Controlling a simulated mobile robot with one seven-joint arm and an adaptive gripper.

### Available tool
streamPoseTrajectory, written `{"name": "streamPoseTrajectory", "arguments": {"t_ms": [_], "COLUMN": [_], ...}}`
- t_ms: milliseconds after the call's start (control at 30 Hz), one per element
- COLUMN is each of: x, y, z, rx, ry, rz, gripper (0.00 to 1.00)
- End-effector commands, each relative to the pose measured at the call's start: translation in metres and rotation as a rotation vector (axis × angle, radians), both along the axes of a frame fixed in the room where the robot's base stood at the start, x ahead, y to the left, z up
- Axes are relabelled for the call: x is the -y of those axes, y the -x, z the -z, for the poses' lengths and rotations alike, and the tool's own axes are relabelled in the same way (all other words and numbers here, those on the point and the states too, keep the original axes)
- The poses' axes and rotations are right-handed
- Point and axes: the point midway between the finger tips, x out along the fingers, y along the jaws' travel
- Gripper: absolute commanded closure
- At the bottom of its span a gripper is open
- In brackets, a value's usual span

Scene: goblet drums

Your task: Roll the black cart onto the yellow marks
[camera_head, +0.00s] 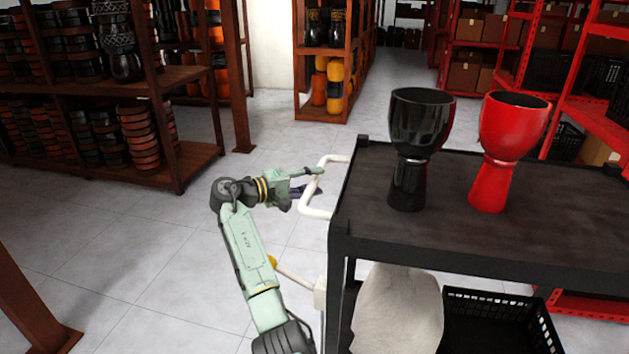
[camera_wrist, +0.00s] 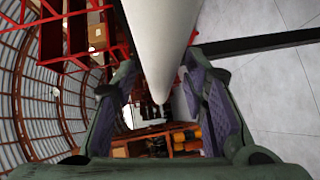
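The black cart (camera_head: 570,215) stands at the right in the head view, with a flat dark top and a lower shelf. Its white bent handle (camera_head: 318,212) sticks out from the cart's left end. My gripper (camera_head: 306,182) is at this handle, with one finger above and one below the bar. In the wrist view the white handle bar (camera_wrist: 160,45) runs between the two purple-padded fingers of my gripper (camera_wrist: 162,100). Gaps show on both sides of the bar, so the fingers look open around it. No yellow floor marks are visible in either view.
A black goblet drum (camera_head: 408,185) and a red goblet drum (camera_head: 491,186) stand upright on the cart top. A pale sack (camera_head: 398,310) and black crate (camera_head: 495,305) are below. Wooden shelves (camera_head: 185,78) stand left, red racks right. Tiled floor (camera_head: 120,235) left of the cart is clear.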

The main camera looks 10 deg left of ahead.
Motion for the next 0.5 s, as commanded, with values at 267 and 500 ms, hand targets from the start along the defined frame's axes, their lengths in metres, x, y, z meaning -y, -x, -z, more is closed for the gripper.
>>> {"name": "streamPoseTrajectory", "arguments": {"t_ms": [267,500], "x": [-0.041,-0.069], "y": [0.040,0.069], "z": [-0.008,-0.014], "rx": [0.001,0.001], "ry": [0.000,0.001], "rz": [-0.005,-0.004], "gripper": [0.60,0.60]}}
